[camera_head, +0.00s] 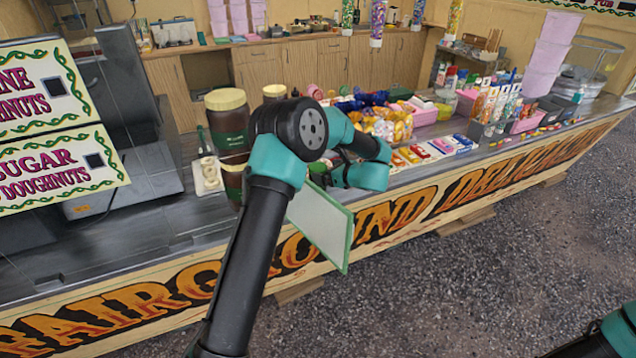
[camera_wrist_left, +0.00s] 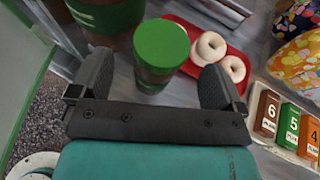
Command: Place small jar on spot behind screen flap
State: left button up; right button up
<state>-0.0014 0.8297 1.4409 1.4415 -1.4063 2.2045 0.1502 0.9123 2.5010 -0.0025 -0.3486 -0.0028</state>
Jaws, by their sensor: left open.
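A small jar with a green lid (camera_wrist_left: 162,45) stands on the counter in the left wrist view. My left gripper (camera_wrist_left: 157,85) is open, with one finger on each side of the jar; I cannot tell whether they touch it. In the head view my arm hides the jar and the fingertips. The screen flap (camera_head: 322,226) is a pale panel with a green edge, tilted at the counter's front edge. It also shows at the left of the wrist view (camera_wrist_left: 22,75). I cannot make out the spot behind it. Only part of my right arm shows, at the lower right.
A red tray (camera_wrist_left: 208,75) with two white doughnuts (camera_wrist_left: 211,46) lies beside the small jar. Numbered boxes (camera_wrist_left: 292,130) stand to the right. A large brown jar with a cream lid (camera_head: 227,100) stands left of my arm. Sweets crowd the counter (camera_head: 500,158) to the right.

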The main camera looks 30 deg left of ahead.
pick_arm(q)
jog(key=x, duration=0.5)
dwell(0.4)
jog(key=c, duration=1.8)
jog(key=shift+o, duration=0.2)
jog(key=shift+r, duration=5)
